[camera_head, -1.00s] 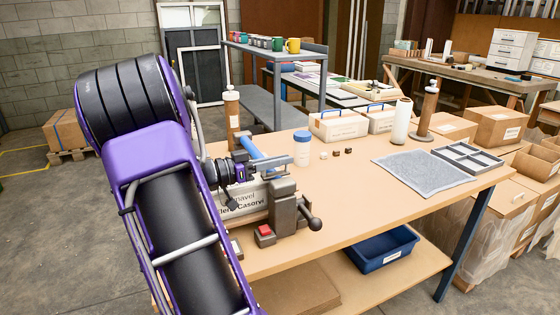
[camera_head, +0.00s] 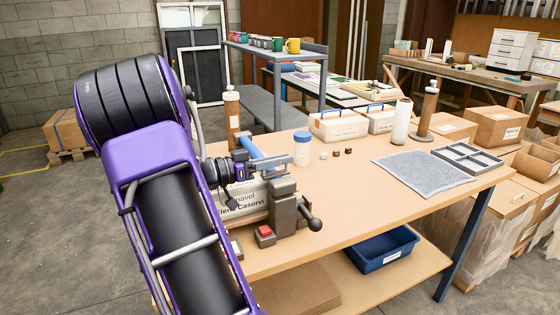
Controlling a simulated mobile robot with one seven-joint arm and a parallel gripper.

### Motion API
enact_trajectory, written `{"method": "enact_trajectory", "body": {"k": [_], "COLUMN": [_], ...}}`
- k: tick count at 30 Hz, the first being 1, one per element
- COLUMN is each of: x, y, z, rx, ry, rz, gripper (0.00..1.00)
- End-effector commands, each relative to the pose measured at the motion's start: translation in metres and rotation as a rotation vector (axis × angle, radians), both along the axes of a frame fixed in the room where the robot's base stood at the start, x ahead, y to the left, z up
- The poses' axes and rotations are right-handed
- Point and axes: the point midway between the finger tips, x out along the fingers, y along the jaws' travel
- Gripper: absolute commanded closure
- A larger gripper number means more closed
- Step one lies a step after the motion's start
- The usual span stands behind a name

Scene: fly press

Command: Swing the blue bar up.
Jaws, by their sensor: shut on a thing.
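The blue bar (camera_head: 256,152) shows in the head view at the near left of the workbench, above the grey press (camera_head: 283,205). It slants, with its upper end towards the back left and its lower part running to the right. My gripper (camera_head: 246,170) is at the bar's near side, beside the press, and is shut on the bar. The fingertips are small and partly hidden by my own wrist. The press has a dark lever with a round ball knob (camera_head: 315,224) on its right side.
A red button box (camera_head: 264,236) sits in front of the press. A white jar with a blue lid (camera_head: 302,148) stands just right of the bar. A brown bottle (camera_head: 232,115) stands behind my wrist. The bench top (camera_head: 345,195) is clear right of the press.

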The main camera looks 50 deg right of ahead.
Motion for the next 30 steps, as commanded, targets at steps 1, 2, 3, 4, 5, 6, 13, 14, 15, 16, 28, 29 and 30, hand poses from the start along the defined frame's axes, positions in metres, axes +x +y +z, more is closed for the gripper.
{"method": "enact_trajectory", "body": {"k": [1,2,3,4,5,6,13,14,15,16,28,29,30], "x": [0.000,0.000,0.001,0.002,0.003,0.005,0.023,0.027,0.032,0.035,0.098,0.103,0.108], "y": [0.000,0.000,-0.001,-0.001,-0.002,-0.003,-0.013,-0.015,-0.017,-0.019,-0.054,-0.057,-0.060], "z": [0.005,0.008,0.013,0.017,0.021,0.028,0.079,0.086,0.096,0.102,0.172,0.175,0.179], "rx": [0.005,0.009,0.015,0.022,0.029,0.038,0.121,0.134,0.152,0.166,0.336,0.346,0.358], "ry": [0.008,0.016,0.027,0.038,0.049,0.067,0.220,0.244,0.276,0.301,0.614,0.634,0.657], "rz": [-0.003,-0.003,-0.003,-0.003,-0.003,-0.003,-0.002,-0.002,-0.002,-0.002,-0.001,-0.001,-0.002], "gripper": [1.00,1.00,1.00,1.00,1.00,1.00,1.00,1.00,1.00,1.00,1.00,1.00,1.00]}}
